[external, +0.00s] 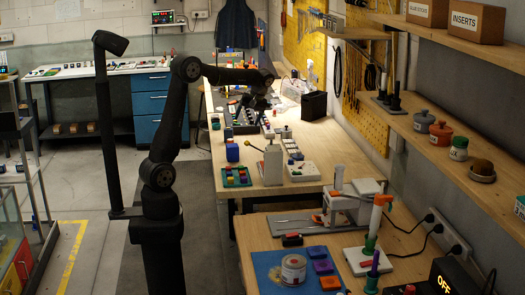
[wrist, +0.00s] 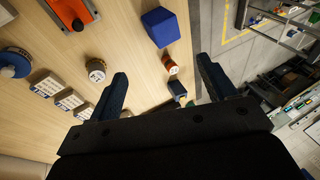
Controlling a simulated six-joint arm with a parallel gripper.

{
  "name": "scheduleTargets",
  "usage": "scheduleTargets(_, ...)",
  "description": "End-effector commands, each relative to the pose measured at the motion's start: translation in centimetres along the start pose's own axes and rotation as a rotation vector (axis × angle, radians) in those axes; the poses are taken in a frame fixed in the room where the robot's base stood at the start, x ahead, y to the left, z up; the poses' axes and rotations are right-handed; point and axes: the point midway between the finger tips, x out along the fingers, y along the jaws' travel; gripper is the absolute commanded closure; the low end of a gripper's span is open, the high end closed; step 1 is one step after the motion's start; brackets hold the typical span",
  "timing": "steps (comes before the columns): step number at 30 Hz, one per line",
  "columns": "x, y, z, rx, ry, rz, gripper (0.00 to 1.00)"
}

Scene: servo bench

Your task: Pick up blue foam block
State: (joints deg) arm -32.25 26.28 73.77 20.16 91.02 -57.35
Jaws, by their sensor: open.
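The blue foam block (wrist: 160,27) lies on the wooden bench at the top middle of the wrist view, near the bench edge. What looks like the same block (external: 232,153) stands near the left edge of the far bench in the external view. My gripper (wrist: 163,88) is open, its two dark fingers spread wide with nothing held between them. The block is ahead of the fingertips and apart from them. In the external view my gripper (external: 246,104) hangs over the far bench, behind the block.
An orange-and-black tool (wrist: 72,12) and a round white-topped part (wrist: 96,70) lie to the left. Open floor (wrist: 215,35) is beyond the bench edge. A green tray (external: 236,176) is near the block.

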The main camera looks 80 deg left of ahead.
Motion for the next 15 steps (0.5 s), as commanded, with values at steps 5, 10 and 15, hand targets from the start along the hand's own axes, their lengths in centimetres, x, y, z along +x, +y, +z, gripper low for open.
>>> scheduleTargets(5,0.5,-0.5,-0.1,-0.021,-0.023,0.012,0.24)
scheduleTargets(10,3.4,-2.8,0.0,-0.165,-0.177,0.104,0.24)
scheduleTargets(15,6.7,-5.9,0.5,-0.440,-0.412,0.264,0.24)
